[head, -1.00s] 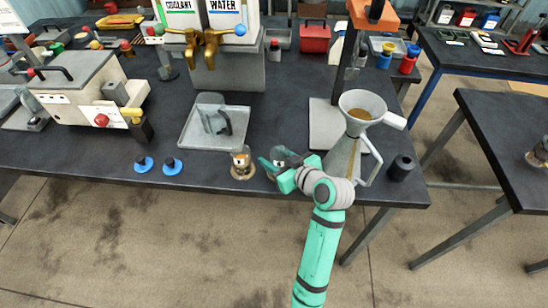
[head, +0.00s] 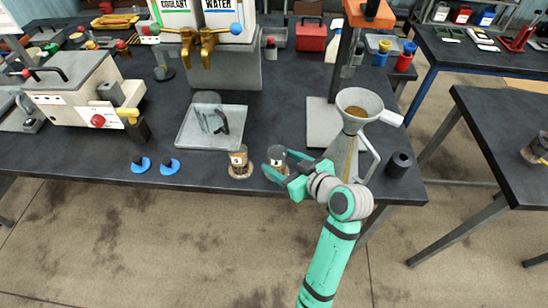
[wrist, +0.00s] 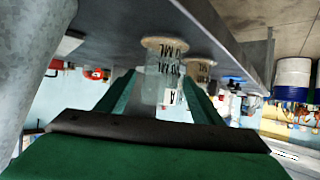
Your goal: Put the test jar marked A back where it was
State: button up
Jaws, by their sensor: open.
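Two clear jars stand side by side near the table's front edge, each on a round cork-coloured base. The right jar (head: 277,154) is between the fingers of my gripper (head: 284,166), which are open on either side of it. In the wrist view, which is upside down, that jar (wrist: 160,75) stands upright on the table between the spread fingers (wrist: 158,100). A small white label with an A shows at its side. The left jar (head: 239,160), with a pale label and brownish contents, also appears behind it in the wrist view (wrist: 200,72).
A metal funnel jug (head: 343,145) stands right of my gripper, with a dark cylinder (head: 399,164) beyond it. A grey tray (head: 185,138) is behind the left jar. The front edge is close to the jars.

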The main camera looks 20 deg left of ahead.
aim_at(283, 164)
jog(key=v, duration=0.6)
jog(key=shift+s+d+r, duration=0.1)
jog(key=shift+d, duration=0.1)
